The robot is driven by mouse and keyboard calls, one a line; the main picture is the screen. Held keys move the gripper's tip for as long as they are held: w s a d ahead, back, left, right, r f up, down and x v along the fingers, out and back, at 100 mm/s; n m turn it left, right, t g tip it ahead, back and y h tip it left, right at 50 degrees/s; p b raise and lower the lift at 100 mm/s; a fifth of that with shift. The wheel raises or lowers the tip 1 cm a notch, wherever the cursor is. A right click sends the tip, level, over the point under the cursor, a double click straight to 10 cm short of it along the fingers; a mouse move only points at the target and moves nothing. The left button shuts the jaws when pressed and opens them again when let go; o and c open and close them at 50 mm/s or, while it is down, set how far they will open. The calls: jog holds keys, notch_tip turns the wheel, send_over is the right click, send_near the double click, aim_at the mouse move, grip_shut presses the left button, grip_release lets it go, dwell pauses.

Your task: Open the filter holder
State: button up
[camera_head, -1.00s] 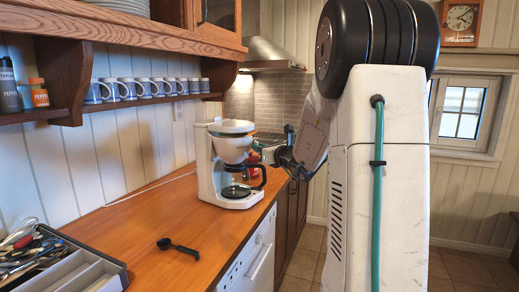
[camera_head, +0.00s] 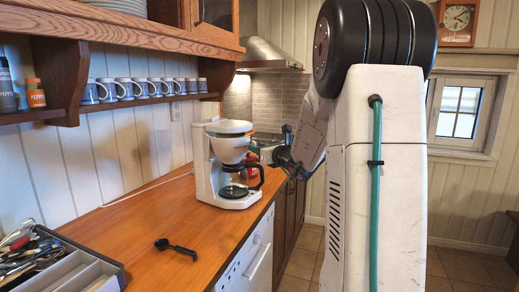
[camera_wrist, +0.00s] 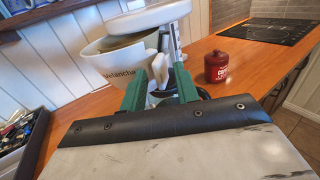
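The white coffee maker (camera_head: 205,165) stands on the wooden counter. Its filter holder (camera_head: 233,149) sits below the top part and above the glass jug (camera_head: 234,190). In the wrist view the filter holder (camera_wrist: 112,65) shows dark lettering, and part of its inside shows at the rim below the white top part (camera_wrist: 150,16). My gripper (camera_head: 283,152) is at the right side of the coffee maker. In the wrist view my gripper's green fingers (camera_wrist: 160,78) are apart, with a white handle-like part (camera_wrist: 158,66) of the holder between or just beyond the tips. Contact cannot be told.
A red canister (camera_wrist: 216,66) stands on the counter behind, near the dark hob (camera_wrist: 268,31). A black scoop (camera_head: 176,246) lies in front of the coffee maker. A utensil tray (camera_head: 75,272) is at the front left. Mugs (camera_head: 135,89) line a shelf above.

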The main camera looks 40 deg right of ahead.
jog(key=shift+s, duration=0.1)
jog(key=s, duration=0.7)
jog(key=shift+s+a, duration=0.3)
jog(key=shift+a, duration=0.1)
